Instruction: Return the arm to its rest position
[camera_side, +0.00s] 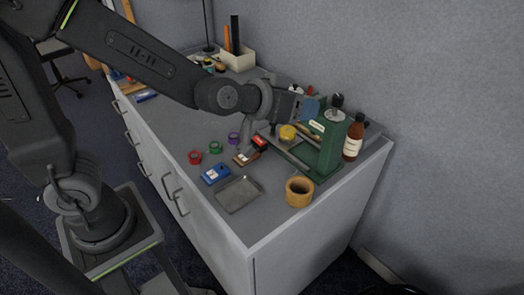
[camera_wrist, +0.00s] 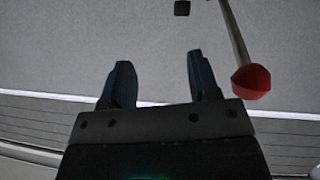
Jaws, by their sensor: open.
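My gripper (camera_side: 308,105) is over the back right part of the grey worktop (camera_side: 215,125), close to the green metal fixture (camera_side: 328,140). In the wrist view my gripper (camera_wrist: 160,72) has its two dark fingers spread apart, with nothing between them. A rod with a red ball end (camera_wrist: 251,82) shows just to the right of the fingers. Whether the gripper touches the fixture cannot be told. My arm reaches across the worktop from the left.
A brown bottle (camera_side: 353,139) stands right of the fixture. A tan ring-shaped cup (camera_side: 299,192), metal tray (camera_side: 239,193), blue box (camera_side: 215,173) and red (camera_side: 195,157), green (camera_side: 215,147) and purple (camera_side: 234,138) round pieces lie in front. A wall rises behind.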

